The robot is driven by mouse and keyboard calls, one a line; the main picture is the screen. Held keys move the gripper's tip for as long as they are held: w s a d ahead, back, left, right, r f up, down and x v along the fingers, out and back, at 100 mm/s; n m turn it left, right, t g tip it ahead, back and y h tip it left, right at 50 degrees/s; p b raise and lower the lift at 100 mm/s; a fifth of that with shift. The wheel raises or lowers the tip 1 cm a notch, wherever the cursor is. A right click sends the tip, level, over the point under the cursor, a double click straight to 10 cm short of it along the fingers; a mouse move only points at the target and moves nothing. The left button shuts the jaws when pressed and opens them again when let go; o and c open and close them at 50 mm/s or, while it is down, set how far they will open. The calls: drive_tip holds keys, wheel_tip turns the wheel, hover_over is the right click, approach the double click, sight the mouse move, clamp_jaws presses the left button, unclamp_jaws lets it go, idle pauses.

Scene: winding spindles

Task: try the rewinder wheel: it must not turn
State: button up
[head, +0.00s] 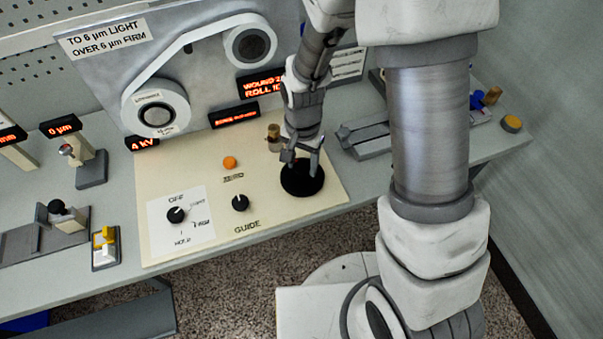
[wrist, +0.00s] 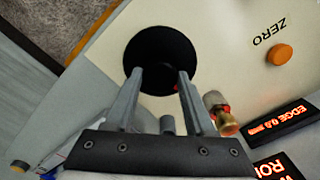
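A black round disc (head: 303,180) lies on the cream panel below my gripper; I take it for the rewinder wheel, though no label on it is readable. It also shows in the wrist view (wrist: 160,58). My gripper (head: 302,164) points down at it. In the wrist view the two fingers (wrist: 161,74) are apart, with their tips over the disc's near part and nothing seen between the tips. I cannot tell whether the fingers touch the disc. A brass knob (head: 273,132) stands beside the disc; it also shows right of the fingers in the wrist view (wrist: 222,118).
The panel (head: 275,220) also carries an orange ZERO button (head: 230,163), a GUIDE knob (head: 240,203) and an OFF selector (head: 176,214). Behind stands the grey roller plate (head: 205,70) with red displays below it. A grey fixture (head: 366,138) sits to the right.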

sight(302, 167)
clamp_jaws()
drive_tip(key=shift+m, duration=1.2)
drive_tip(key=shift+n+b, duration=0.35)
drive_tip(key=shift+n, duration=0.85)
drive_tip(key=o, duration=0.7)
unclamp_jaws()
drive_tip(key=shift+o, duration=0.2)
drive_tip(key=shift+r, duration=0.1)
wheel_tip(302, 167, up, 7)
drive_tip(key=p, duration=0.5)
